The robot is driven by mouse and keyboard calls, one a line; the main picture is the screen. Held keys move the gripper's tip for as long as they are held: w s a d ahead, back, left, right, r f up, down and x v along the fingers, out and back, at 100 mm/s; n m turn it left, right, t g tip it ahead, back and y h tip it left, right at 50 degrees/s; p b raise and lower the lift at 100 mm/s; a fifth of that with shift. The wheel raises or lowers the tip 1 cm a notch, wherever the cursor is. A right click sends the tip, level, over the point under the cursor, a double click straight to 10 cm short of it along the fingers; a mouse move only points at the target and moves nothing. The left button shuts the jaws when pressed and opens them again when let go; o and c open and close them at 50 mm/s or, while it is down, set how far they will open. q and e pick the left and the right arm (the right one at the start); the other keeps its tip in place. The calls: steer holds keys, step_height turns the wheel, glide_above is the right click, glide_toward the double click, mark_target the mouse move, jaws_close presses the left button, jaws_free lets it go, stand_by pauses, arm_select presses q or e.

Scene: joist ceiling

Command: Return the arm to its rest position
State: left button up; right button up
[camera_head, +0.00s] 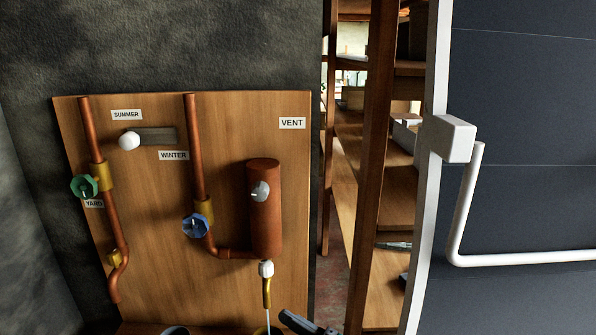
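A dark, slim part (304,323) shows at the bottom edge, right of the spout. It looks like the tip of my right gripper, but most of it is cut off, so I cannot tell whether it is open or shut. It appears apart from the copper cylinder (266,222) above it. My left gripper is not in view.
A wooden board (228,130) carries copper pipes, a green valve (84,187), a blue valve (195,225) and a white-knobbed lever (130,141). A thin pale line hangs below the yellow spout (267,292). Wooden shelves (375,180) and a dark panel (525,120) stand right.

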steer(key=s+d+f+m+h, duration=0.4)
steer(key=s+d+f+h, duration=0.3)
steer(key=d, duration=0.3)
steer(key=s+d+f+m+h, duration=0.4)
steer(key=s+d+f+h, duration=0.4)
steer(key=d+f, duration=0.1)
steer(key=shift+d+f+m+t+h, duration=0.3)
steer(key=shift+d+f, duration=0.1)
steer(key=shift+d, duration=0.2)
